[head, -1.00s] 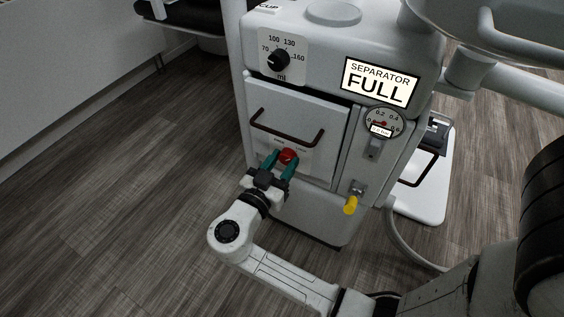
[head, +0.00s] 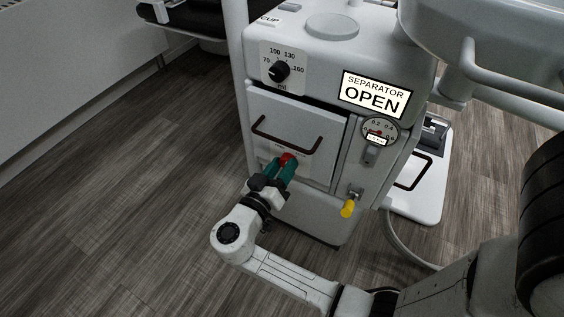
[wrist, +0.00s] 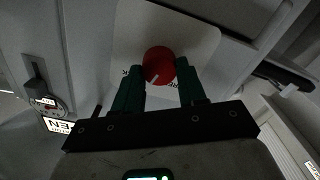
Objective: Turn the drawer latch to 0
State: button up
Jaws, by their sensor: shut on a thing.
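The drawer latch is a red round knob (head: 287,159) on the lower front of the white drawer (head: 318,127). The fingers hide part of the plate's lettering. The sign (head: 375,94) reads "SEPARATOR OPEN".
A dark drawer handle (head: 287,139) stands out just above my gripper. A yellow-tipped lever (head: 348,208) is at the lower right, below a gauge (head: 380,130). A black dial (head: 279,71) is above the drawer. The floor at left is clear.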

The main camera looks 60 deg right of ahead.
jog(key=n+p, duration=0.2)
jog(key=n, duration=0.1)
jog(key=shift+r+n, duration=0.15)
jog(key=shift+n, duration=0.25)
jog(key=n+p, duration=0.3)
jog(key=shift+w+n, duration=0.1)
jog(key=shift+n, duration=0.2)
jog(key=shift+f+n+p, duration=0.15)
jog(key=shift+n+p, duration=0.7)
jog(key=shift+n, duration=0.4)
jog(key=shift+f+n+p, duration=0.15)
jog(key=shift+n+p, duration=0.65)
jog(key=shift+n, duration=0.45)
jog(key=o, duration=1.1)
jog(key=shift+c, duration=0.2)
jog(key=a, duration=1)
jog(key=shift+a+p, duration=0.4)
